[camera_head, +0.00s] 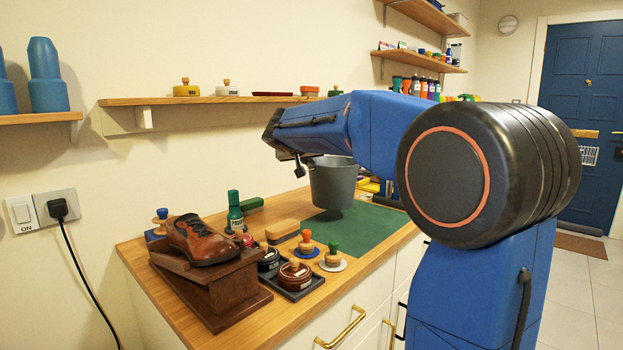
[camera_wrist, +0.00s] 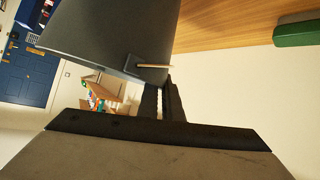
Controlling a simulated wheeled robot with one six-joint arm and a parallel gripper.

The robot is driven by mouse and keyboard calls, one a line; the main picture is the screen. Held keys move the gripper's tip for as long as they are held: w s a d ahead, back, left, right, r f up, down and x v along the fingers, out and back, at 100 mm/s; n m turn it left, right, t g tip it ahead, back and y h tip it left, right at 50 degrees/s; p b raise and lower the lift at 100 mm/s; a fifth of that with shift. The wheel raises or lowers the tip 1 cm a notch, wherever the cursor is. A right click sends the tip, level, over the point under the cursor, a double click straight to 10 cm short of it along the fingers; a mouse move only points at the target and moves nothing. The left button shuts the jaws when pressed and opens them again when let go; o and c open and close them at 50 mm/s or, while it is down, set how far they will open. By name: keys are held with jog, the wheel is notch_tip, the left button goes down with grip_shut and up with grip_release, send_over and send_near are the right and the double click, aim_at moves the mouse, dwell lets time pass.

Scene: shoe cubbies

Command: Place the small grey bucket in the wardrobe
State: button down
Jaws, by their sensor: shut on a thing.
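The small grey bucket (camera_head: 334,184) hangs above the green mat on the wooden counter in the head view, apart from the counter and roughly upright. My gripper is mostly hidden behind the arm's end and the bucket in the head view. In the wrist view my gripper (camera_wrist: 162,100) is shut on the grey bucket (camera_wrist: 110,35), at its side near a small lug with a thin light-coloured piece. The bucket fills the upper left of the wrist view. I see no wardrobe in either view.
The wooden counter (camera_head: 150,262) holds a brown shoe (camera_head: 203,240) on a stand, a green bottle (camera_head: 234,212), brushes and polish jars. The green mat (camera_head: 352,228) is largely clear. A wall shelf (camera_head: 215,100) runs behind. A blue door (camera_head: 582,100) stands far right.

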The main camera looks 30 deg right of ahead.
jog(key=shift+f, duration=2.2)
jog(key=c, duration=1.9)
grip_release()
jog(key=shift+f, duration=0.1)
jog(key=shift+c, duration=0.2)
